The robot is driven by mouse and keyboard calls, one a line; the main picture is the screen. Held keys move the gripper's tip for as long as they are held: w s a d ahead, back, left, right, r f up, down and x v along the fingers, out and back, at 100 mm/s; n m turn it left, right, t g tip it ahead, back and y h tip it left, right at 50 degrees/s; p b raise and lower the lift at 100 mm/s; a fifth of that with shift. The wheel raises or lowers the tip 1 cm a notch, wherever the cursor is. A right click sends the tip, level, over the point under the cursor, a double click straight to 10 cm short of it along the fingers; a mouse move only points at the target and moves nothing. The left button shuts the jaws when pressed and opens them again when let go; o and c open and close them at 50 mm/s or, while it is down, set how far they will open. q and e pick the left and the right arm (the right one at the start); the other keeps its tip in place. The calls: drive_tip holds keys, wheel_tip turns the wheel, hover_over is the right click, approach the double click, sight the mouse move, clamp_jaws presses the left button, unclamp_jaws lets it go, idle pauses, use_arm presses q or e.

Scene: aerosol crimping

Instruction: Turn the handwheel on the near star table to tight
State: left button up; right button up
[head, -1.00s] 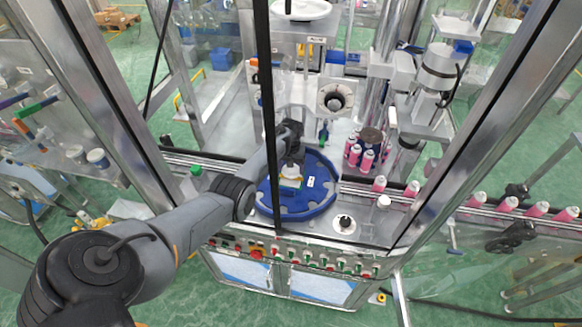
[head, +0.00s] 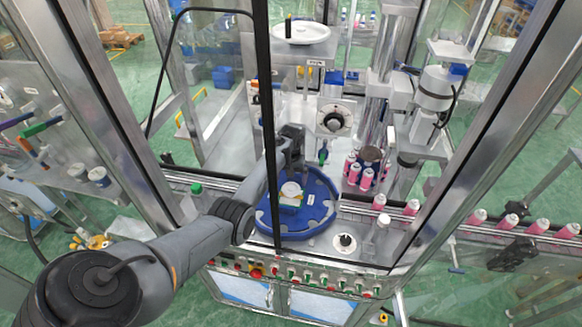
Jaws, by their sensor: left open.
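The near star table (head: 318,208) is a round blue plate in the middle of the machine, below the centre of the head view. A small white handwheel (head: 291,190) with a yellow and green label sits at its hub. My left arm comes in from the lower left, passing behind a dark vertical bar. My left gripper (head: 293,168) points down just above and behind the handwheel. It is open, with nothing seen held in it, and seems apart from the wheel. Its fingertips are small and partly hard to make out. My right gripper is not in view.
A dial (head: 333,119) on a white block stands behind the table. A black knob (head: 345,241) is at front right. Metal frame posts enclose the workspace on both sides.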

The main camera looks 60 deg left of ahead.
sight(291, 190)
use_arm(q)
drive_tip(key=shift+r, duration=2.95)
drive_tip(key=s+d+f+m+t+y+p, duration=0.1)
drive_tip(key=s+d+m+p, duration=0.15)
drive_tip(key=s+d, duration=0.55)
drive_tip(key=s+d+f+m+t+y+p, duration=0.1)
drive_tip(key=s+d+m, duration=0.25)
drive_tip(key=d, duration=0.85)
drive_tip(key=s+d+f+m+p, duration=0.1)
drive_tip(key=s+d+m, duration=0.3)
drive_tip(key=d, duration=0.6)
drive_tip(key=s+d+r+h, duration=0.1)
drive_tip(key=s+d+r, duration=0.1)
drive_tip(key=s+d, duration=0.2)
drive_tip(key=s+d+r+m+t+p, duration=0.1)
drive_tip(key=s+d+r, duration=0.1)
drive_tip(key=s+d, duration=0.2)
drive_tip(key=shift+s+d+r+h, duration=0.35)
drive_tip(key=shift+d+h, duration=0.05)
drive_tip(key=shift+d, duration=0.15)
